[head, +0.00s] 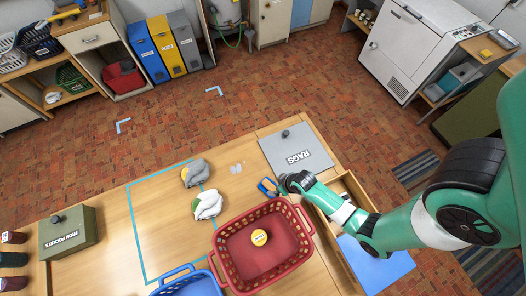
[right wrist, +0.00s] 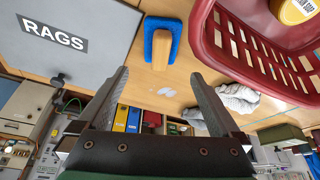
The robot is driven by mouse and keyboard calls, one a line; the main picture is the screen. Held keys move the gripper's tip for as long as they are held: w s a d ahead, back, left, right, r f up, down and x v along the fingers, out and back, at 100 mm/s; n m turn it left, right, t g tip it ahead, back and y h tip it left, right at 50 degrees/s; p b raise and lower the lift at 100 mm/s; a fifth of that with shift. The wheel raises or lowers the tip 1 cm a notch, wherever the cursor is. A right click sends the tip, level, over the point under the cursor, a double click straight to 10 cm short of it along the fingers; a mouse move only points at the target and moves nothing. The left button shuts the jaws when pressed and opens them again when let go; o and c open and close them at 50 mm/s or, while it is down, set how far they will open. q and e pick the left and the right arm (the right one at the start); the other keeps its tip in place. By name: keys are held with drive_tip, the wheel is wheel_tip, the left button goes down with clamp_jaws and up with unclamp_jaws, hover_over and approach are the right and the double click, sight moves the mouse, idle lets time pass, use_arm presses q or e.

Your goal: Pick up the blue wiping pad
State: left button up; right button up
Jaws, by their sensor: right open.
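The blue wiping pad (head: 263,188) lies on the wooden table between the grey RAGS lid and the red basket. In the right wrist view the pad (right wrist: 151,32) shows blue with a tan wooden block on it. My right gripper (head: 279,186) is just to the right of the pad in the head view and partly covers it. In the right wrist view the right gripper (right wrist: 160,76) is open and empty, with the pad beyond and roughly between its fingertips. I cannot tell the exact gap. My left gripper is not in view.
A red basket (head: 222,241) with a yellow-lidded tin (head: 259,237) stands close below the pad. The grey RAGS lid (head: 290,146) lies above it. Two crumpled cloths (head: 196,172) (head: 207,205) lie to the left. A blue basket (head: 190,284) sits at the front edge.

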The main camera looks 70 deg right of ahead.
sight(271, 186)
drive_tip(key=b+x, duration=0.6)
drive_tip(key=shift+d+f, duration=0.1)
drive_tip(key=shift+f, duration=0.3)
drive_tip(key=b+x, duration=0.5)
drive_tip(key=shift+f, duration=0.1)
drive_tip(key=shift+w, duration=0.1)
drive_tip(key=c, duration=1.3)
wheel_tip(271, 186, up, 11)
drive_tip(key=p, duration=1)
drive_tip(key=shift+f, duration=0.25)
